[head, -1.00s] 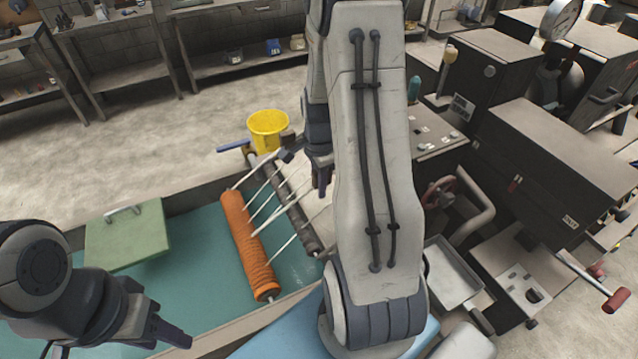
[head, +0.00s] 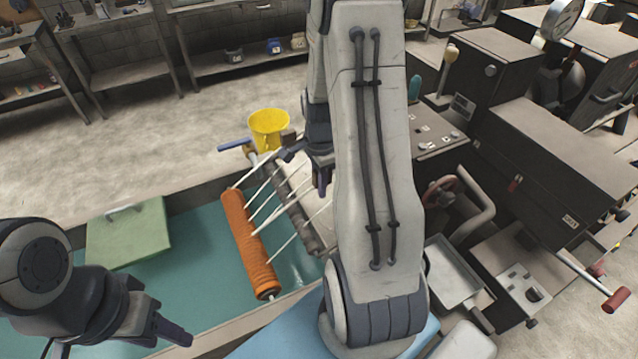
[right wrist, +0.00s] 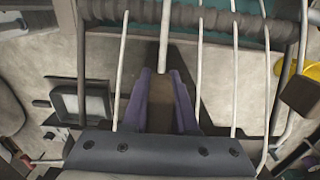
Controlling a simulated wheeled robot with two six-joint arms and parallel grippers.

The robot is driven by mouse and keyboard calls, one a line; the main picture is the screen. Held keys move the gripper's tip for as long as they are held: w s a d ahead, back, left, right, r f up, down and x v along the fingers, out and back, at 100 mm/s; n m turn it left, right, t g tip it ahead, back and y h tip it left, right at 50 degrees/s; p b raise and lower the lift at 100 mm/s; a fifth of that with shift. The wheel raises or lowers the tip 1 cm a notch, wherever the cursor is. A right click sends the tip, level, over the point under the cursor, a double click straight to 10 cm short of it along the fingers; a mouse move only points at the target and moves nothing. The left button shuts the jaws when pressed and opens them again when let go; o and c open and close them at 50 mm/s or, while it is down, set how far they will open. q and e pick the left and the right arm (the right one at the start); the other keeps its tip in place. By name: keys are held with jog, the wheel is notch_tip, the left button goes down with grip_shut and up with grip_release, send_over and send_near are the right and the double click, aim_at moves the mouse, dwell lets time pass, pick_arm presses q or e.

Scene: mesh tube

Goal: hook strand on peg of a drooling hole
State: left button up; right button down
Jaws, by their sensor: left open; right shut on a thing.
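An orange ribbed tube (head: 247,245) lies slanted over the teal tank. White strands (head: 266,203) run from it towards a dark bar (head: 301,222) alongside. The bar (right wrist: 190,15) also crosses the top of the right wrist view, with several strands passing it. My right gripper (head: 322,188) is beyond the bar, partly hidden by my arm. Individual pegs and the drooling hole cannot be made out. My left gripper (head: 180,335) is open and empty at lower left.
A yellow bucket (head: 268,128) stands beyond the bar's far end. A green block (head: 127,232) with a handle sits at the tank's left. Dark machinery (head: 560,165) and a grey tray (head: 452,272) fill the right. Open floor lies behind the tank.

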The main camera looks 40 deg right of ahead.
jog(key=shift+f+b, duration=1)
jog(key=shift+f, duration=0.55)
dwell(0.9)
jog(key=c, duration=0.6)
grip_release()
jog(key=shift+r, duration=0.1)
notch_tip(320, 180, up, 10)
jog(key=shift+r+b, duration=0.2)
jog(key=shift+b, duration=0.55)
jog(key=s+a+r+n+b, duration=0.1)
jog(key=s+a+n, duration=0.1)
jog(key=a+n, duration=0.65)
jog(key=s+a+r+n, duration=0.1)
jog(key=a+n, duration=0.5)
jog(key=a, duration=0.6)
jog(key=s+a+f+n, duration=0.1)
jog(key=s+a+n, duration=0.9)
jog(key=s+n, duration=0.3)
jog(key=shift+s+a+n+y+b, duration=0.15)
jog(key=shift+n+y+b, duration=0.2)
jog(key=shift+y, duration=0.05)
